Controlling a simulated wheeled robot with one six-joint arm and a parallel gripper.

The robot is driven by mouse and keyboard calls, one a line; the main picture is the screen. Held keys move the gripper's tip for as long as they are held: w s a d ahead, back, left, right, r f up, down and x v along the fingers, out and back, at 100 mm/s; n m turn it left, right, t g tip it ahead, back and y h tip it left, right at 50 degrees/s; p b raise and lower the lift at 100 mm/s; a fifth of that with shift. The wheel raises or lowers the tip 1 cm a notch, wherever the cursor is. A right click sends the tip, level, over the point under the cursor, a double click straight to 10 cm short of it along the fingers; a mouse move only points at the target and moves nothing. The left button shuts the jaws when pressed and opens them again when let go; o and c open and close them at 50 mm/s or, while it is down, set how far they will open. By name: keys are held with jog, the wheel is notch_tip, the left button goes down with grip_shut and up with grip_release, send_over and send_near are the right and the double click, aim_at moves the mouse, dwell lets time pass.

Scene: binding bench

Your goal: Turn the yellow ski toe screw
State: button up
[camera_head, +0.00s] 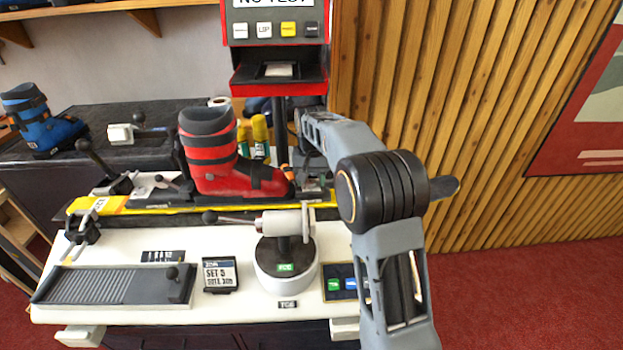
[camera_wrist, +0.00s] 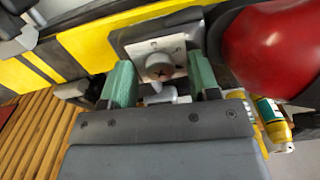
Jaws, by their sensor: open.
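The toe screw (camera_wrist: 159,71) is a round grey head with a cross slot. It sits on a pale marked plate (camera_wrist: 173,46) on the yellow ski (camera_wrist: 88,44). My gripper (camera_wrist: 160,62) is open, with one green finger on each side of the screw head and gaps between. In the head view the yellow ski (camera_head: 112,206) lies along the back of the bench, with the red boot (camera_head: 209,160) standing on it. My arm reaches down behind the boot's toe there. The fingers and the screw cannot be made out in that view.
The red boot toe (camera_wrist: 280,50) is close to the right finger. A yellow bottle (camera_wrist: 273,121) stands below it in the wrist view. A red test display (camera_head: 277,50) rises behind the bench, and a grey clamp device (camera_head: 285,258) stands in front of the ski.

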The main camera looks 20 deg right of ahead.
jog(key=c, duration=0.9)
jog(key=shift+c, duration=0.2)
jog(key=shift+r+n, duration=0.1)
jog(key=shift+n, duration=0.3)
jog(key=shift+n+p, duration=0.9)
jog(key=shift+n, duration=0.1)
jog(key=n+p, duration=0.1)
jog(key=n, duration=0.1)
jog(key=shift+n, duration=0.4)
jog(key=n+p, duration=0.2)
jog(key=n, duration=0.4)
